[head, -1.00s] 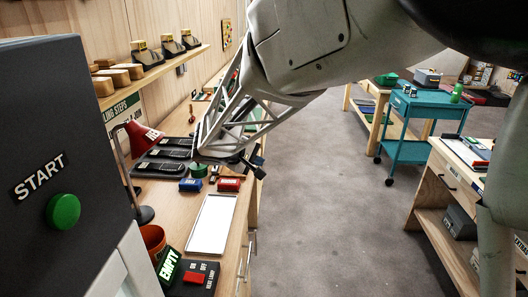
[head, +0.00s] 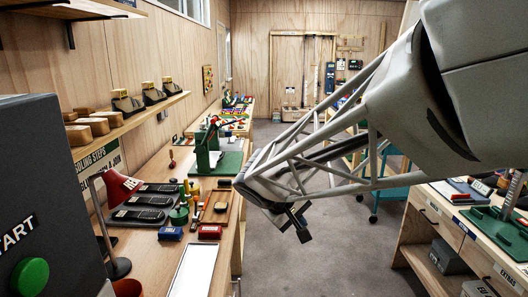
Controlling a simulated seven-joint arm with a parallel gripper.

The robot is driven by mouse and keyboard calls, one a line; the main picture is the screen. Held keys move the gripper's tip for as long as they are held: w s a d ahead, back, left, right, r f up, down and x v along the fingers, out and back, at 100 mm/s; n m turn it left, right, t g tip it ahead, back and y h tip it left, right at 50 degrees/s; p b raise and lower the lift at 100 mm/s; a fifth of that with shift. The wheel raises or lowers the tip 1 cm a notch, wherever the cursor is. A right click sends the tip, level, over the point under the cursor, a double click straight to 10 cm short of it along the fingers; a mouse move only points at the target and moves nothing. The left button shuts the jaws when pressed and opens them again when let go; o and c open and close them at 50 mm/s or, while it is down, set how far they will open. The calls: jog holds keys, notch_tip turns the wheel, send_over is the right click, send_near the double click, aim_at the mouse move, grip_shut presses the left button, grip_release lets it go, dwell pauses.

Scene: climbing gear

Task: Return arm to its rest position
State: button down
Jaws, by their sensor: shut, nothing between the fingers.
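My arm reaches in from the upper right in the head view, with its grey lattice section across the middle. My gripper (head: 299,224) is a small dark end below the lattice. It looks shut and empty, and in the picture it is over the grey floor (head: 330,255), just right of the workbench (head: 228,222). Nothing touches it that I can see.
On the left bench are a red lamp (head: 118,188), black shoe-like items (head: 143,216), a blue block (head: 170,233), a red block (head: 210,232), a green press (head: 207,150) and a white tray (head: 195,272). A right-hand bench (head: 455,225) stands across the aisle.

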jog(key=s+d+m+y, duration=0.3)
jog(key=s+d, duration=0.2)
jog(key=s, duration=0.7)
jog(key=s+d+f+m+g+y, duration=0.1)
jog(key=s+d, duration=0.4)
jog(key=s, duration=0.7)
jog(key=shift+s+m+y, duration=0.35)
jog(key=shift+m+y, duration=0.55)
jog(key=shift+y, duration=0.1)
